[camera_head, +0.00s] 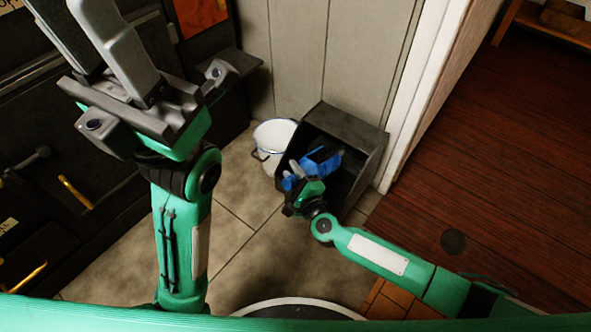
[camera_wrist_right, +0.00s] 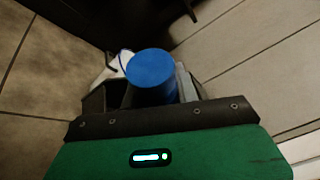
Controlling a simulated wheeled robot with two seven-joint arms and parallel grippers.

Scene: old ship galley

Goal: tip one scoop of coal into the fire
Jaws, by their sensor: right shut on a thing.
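A blue scoop (camera_head: 322,163) is at the open mouth of a dark coal box (camera_head: 358,125) in the head view. My right gripper (camera_head: 298,178) is shut on the scoop, just in front of the box. In the right wrist view the blue round end of the scoop (camera_wrist_right: 151,67) stands between the fingers. I cannot tell whether the scoop holds coal. The dark box interior hides any coal. My left gripper (camera_head: 92,40) is raised at upper left, its fingers close together and empty; whether it is shut is unclear. No fire is clearly visible.
A white bucket with a dark rim (camera_head: 268,140) stands left of the box, close to it. A black range front (camera_head: 60,140) with brass handles is at left. A pale wall is behind the box, and a white post is at its right. The tiled floor in front is clear.

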